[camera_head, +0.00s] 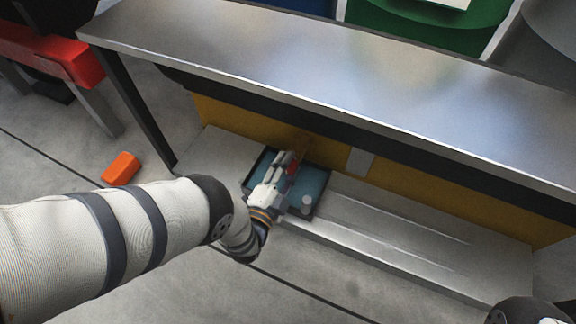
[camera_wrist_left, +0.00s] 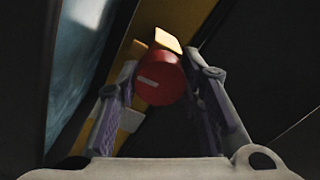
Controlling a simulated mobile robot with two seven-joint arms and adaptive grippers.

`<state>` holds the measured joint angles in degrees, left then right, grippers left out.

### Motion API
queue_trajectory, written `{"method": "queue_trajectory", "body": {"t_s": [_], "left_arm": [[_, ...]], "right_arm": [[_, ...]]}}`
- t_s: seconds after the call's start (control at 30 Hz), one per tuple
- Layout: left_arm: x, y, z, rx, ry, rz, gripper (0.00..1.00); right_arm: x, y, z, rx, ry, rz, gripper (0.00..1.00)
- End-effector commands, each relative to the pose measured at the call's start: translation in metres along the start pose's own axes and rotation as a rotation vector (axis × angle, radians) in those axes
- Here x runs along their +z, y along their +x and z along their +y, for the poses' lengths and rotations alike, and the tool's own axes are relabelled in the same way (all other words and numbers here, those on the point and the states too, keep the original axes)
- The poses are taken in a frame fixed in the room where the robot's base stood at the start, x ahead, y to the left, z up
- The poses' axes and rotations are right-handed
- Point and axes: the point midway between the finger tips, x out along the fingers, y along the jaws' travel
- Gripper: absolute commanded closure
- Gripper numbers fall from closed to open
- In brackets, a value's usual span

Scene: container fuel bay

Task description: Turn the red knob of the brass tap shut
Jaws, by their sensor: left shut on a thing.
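The red knob (camera_wrist_left: 160,80) shows in the left wrist view as a round red disc with a pale bar mark on its face. My left gripper (camera_wrist_left: 163,72) has one finger on each side of it and is shut on it. My right gripper is not in view.
A teal tray (camera_head: 317,178) lies under the gripper on the low metal shelf (camera_head: 400,228), with a small grey cylinder (camera_head: 306,204) at its front. The bench top (camera_head: 330,70) overhangs the shelf. A yellow panel (camera_head: 430,185) stands behind. An orange block (camera_head: 121,168) lies on the floor.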

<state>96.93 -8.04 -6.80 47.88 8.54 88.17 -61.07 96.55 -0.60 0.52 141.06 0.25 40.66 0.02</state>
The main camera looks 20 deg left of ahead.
Motion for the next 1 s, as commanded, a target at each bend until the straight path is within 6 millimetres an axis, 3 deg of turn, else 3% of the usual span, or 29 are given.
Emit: {"method": "queue_trajectory", "body": {"t_s": [0.67, 0.7, 0.77, 1.0], "left_arm": [[0.0009, -0.0009, 0.0007, 0.002, 0.056, -0.002, 0.94], [0.0010, -0.0010, 0.0007, 0.002, 0.056, -0.002, 0.62], [0.0009, -0.0009, 0.0006, 0.002, 0.056, -0.002, 0.48], [0.0005, -0.0004, 0.0002, 0.001, 0.055, -0.001, 0.45]], "right_arm": [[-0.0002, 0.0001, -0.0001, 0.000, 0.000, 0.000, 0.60], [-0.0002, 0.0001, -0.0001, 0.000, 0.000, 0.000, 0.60], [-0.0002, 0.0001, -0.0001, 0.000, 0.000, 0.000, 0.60], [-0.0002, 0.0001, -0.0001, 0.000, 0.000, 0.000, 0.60]]}}
